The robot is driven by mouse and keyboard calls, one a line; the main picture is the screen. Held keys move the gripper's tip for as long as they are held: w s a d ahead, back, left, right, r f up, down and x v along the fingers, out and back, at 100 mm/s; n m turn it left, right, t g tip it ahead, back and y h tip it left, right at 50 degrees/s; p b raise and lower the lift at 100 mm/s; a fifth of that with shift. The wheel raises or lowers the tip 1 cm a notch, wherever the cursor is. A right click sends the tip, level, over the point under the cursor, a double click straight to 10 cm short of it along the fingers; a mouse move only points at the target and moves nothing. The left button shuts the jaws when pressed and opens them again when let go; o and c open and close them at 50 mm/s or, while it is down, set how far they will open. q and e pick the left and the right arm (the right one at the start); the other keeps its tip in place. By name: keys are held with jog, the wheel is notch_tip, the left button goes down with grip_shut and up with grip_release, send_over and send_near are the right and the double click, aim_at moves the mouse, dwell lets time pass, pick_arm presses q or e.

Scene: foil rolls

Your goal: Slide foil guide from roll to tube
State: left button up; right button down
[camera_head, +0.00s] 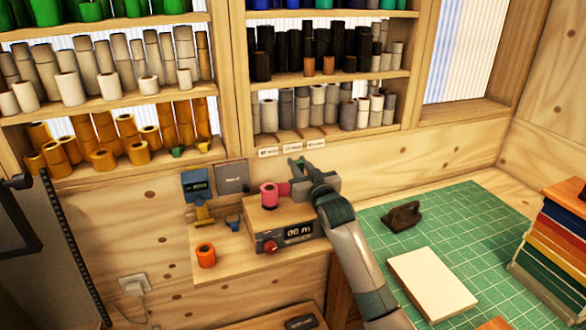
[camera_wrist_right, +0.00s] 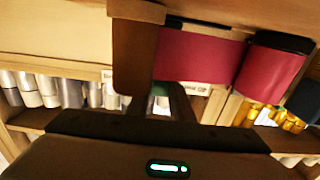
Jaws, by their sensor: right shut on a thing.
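A pink foil roll (camera_head: 268,194) stands upright on the wooden box device with a display. It also shows in the right wrist view (camera_wrist_right: 272,66). A strip of pink foil (camera_wrist_right: 195,55) runs from it to a brown piece, seemingly the foil guide (camera_wrist_right: 134,55), at my right gripper's fingers. My right gripper (camera_head: 297,178) is just right of the roll, shut on this guide; its fingers partly hide it. A tan round end (camera_wrist_right: 137,11), possibly the tube, shows above the guide in the wrist view. My left gripper is not in view.
The device (camera_head: 290,232) has a red knob (camera_head: 270,247). An orange roll (camera_head: 205,255) stands on the ledge to its left. Shelves of coloured rolls fill the back wall. A green cutting mat (camera_head: 470,215) at right holds a pale block (camera_head: 432,284) and a dark tool (camera_head: 402,217).

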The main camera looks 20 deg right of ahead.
jog(key=shift+d, duration=0.15)
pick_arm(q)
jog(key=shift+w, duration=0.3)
pick_arm(e)
jog(key=c, duration=1.6)
grip_release()
jog(key=shift+d, duration=0.1)
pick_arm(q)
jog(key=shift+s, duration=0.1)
pick_arm(e)
jog(key=shift+o, duration=0.2)
jog(key=shift+d, duration=0.1)
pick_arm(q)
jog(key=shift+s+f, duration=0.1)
pick_arm(e)
jog(key=shift+s, duration=0.1)
